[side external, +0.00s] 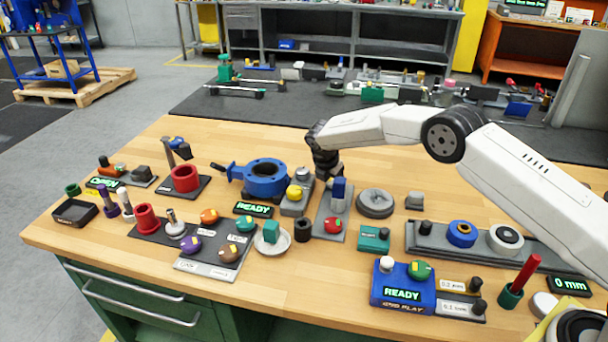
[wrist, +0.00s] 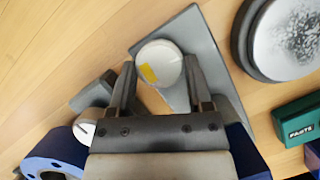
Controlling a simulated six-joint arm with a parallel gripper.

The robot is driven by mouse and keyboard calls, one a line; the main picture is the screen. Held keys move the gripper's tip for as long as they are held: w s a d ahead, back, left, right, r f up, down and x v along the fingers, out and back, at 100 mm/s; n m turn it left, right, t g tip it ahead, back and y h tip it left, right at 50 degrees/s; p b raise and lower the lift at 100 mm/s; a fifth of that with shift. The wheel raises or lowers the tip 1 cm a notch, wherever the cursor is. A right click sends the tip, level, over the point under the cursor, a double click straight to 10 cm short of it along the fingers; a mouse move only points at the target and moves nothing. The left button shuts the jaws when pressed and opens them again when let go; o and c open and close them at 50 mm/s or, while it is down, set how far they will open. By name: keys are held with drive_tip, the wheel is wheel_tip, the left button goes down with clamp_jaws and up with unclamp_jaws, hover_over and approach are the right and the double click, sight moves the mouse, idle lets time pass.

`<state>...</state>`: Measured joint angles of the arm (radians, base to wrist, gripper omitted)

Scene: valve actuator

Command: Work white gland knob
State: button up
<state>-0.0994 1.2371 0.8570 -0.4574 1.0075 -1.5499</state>
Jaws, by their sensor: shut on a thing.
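The white gland knob (wrist: 160,58) is a round white cap with a yellow mark, at the narrow end of a grey plate (wrist: 207,60) in the wrist view. My gripper (wrist: 160,72) is shut on it, with one finger on each side. In the side external view my gripper (side external: 327,170) points down at the back end of the grey plate (side external: 322,222), behind a blue upright block (side external: 339,190). It hides the knob there. A red knob (side external: 333,225) sits at the front of this plate.
The blue flanged valve (side external: 262,177) and a yellow knob (side external: 294,192) on a grey block stand to the left. A round grey disc (side external: 375,203) and a green parts box (side external: 373,239) stand to the right. Bare wood shows behind the disc.

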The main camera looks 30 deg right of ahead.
drive_tip(key=shift+w+m+g, duration=0.1)
drive_tip(key=shift+m+g, duration=0.6)
drive_tip(key=shift+m, duration=1.2)
drive_tip(key=shift+m+g, duration=0.4)
drive_tip(key=shift+m, duration=0.4)
drive_tip(key=o, duration=1.3)
drive_tip(key=shift+r, duration=0.15)
drive_tip(key=shift+v, duration=3.75)
drive_tip(key=shift+a, duration=0.15)
